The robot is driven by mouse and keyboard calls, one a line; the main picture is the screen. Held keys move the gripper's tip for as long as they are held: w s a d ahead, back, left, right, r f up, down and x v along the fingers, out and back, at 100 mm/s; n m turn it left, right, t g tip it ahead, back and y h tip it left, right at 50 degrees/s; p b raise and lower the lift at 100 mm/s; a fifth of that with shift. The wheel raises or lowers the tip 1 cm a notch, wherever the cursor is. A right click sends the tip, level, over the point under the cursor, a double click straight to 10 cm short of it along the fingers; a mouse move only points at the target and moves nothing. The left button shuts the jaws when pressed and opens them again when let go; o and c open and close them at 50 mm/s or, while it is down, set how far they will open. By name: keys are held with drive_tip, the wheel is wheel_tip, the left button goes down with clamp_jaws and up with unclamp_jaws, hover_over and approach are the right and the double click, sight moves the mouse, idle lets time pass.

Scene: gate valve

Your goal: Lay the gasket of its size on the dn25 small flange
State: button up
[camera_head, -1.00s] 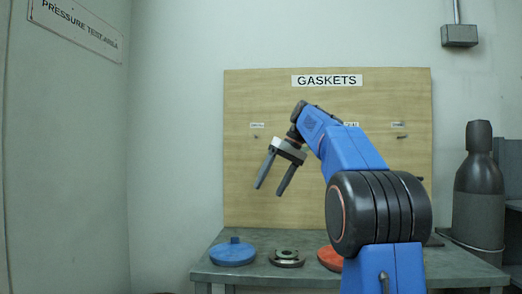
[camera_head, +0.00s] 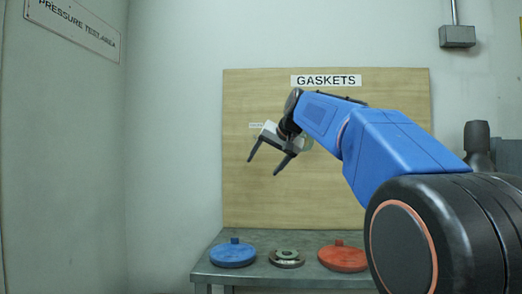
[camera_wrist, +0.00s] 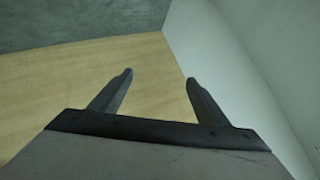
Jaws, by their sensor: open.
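A small dark flange (camera_head: 275,262) sits on the grey bench between a blue disc and a red disc. Its raised round centre looks grey-green; I cannot tell whether a gasket lies on it. My gripper (camera_head: 263,167) is open, in front of the board and well above the bench, fingers pointing down and left. In the wrist view, its two fingers (camera_wrist: 158,77) stand apart with nothing between them. A pale curved shape (camera_head: 307,141) shows just right of the gripper, mostly behind my arm; I cannot tell if it is a gasket.
The wooden board (camera_head: 240,200) headed GASKETS stands behind the bench (camera_head: 215,278); my arm covers its right part. A blue disc (camera_head: 232,255) and a red disc (camera_head: 340,260) flank the flange. A dark cylinder (camera_head: 477,143) stands at right, partly hidden.

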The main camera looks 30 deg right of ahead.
drive_tip(key=shift+w+a+r+m+t+h, duration=0.15)
drive_tip(key=shift+r+m+t+h, duration=0.15)
drive_tip(key=shift+r+m+h, duration=0.35)
drive_tip(key=shift+s+a+r+m+t+h, duration=0.1)
drive_tip(key=shift+a+r+m+t+h, duration=0.15)
drive_tip(key=shift+r+h, duration=0.45)
drive_tip(key=shift+w+a+r+m+t+h, duration=0.1)
drive_tip(key=shift+r+m+t+h, duration=0.3)
drive_tip(key=shift+r, duration=0.5)
drive_tip(key=s+a+f+n+g+y, duration=0.1)
drive_tip(key=s+a+f, duration=0.4)
drive_tip(key=s+f, duration=0.7)
drive_tip(key=s+a+f+n+g+y, duration=0.1)
drive_tip(key=s+a+f+n+g, duration=0.3)
drive_tip(key=s+f, duration=0.8)
drive_tip(key=s+a+f+n+g+y, duration=0.1)
drive_tip(key=s+a+f+n, duration=0.3)
drive_tip(key=s+f, duration=0.8)
wheel_tip(320, 180, down, 13)
drive_tip(key=shift+a+n+g, duration=0.4)
drive_tip(key=shift+a+g, duration=0.35)
drive_tip(key=shift+a, duration=0.5)
